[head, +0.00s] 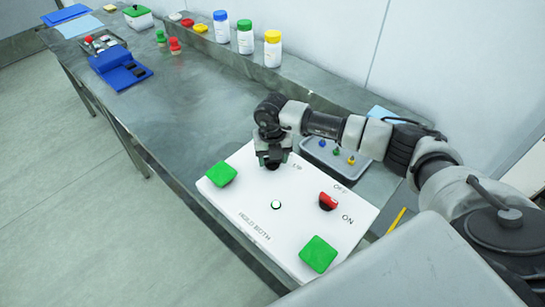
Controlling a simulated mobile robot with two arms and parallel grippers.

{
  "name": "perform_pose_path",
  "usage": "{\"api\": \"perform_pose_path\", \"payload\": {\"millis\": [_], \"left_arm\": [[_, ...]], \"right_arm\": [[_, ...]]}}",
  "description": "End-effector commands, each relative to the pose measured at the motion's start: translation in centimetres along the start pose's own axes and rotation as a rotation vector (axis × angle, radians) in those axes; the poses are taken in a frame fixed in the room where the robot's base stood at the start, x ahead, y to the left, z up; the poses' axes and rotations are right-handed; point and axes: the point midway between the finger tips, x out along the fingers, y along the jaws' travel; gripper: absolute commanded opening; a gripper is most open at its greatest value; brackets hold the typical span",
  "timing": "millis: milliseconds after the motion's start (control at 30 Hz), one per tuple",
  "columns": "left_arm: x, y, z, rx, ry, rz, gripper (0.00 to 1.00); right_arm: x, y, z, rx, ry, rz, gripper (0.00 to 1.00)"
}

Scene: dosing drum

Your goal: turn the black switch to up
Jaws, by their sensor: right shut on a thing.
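A white panel (245,199) lies on the metal bench. My right gripper (272,161) points down at its far side, beside a label that seems to read UP. The gripper is shut on the black switch (271,166); only a small dark part shows between and below the fingers, so its exact turn cannot be told. My left gripper is not in view.
The panel also bears a red switch (328,200) with OFF and ON labels, a green pad (222,174) at left, another green pad (318,254) in front and a small round button (276,205). A grey tray (364,169) stands behind. Bottles and blue bins stand farther off.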

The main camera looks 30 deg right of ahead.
Motion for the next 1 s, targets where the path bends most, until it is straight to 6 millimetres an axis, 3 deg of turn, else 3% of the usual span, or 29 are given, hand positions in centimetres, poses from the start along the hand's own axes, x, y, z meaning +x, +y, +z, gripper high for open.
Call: {"api": "perform_pose_path", "payload": {"millis": [300, 833, 867, 1000], "left_arm": [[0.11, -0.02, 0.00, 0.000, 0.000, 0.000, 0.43], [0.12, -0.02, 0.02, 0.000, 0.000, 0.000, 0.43], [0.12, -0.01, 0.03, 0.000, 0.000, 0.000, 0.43], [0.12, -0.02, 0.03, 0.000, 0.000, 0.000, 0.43]], "right_arm": [[-0.04, -0.01, 0.02, 0.124, -0.001, -0.001, 0.32], [-0.05, -0.02, 0.05, 0.150, -0.001, 0.000, 0.32], [-0.05, -0.02, 0.05, 0.150, -0.001, 0.000, 0.58], [-0.04, -0.02, 0.04, 0.149, -0.001, 0.000, 0.80]]}}
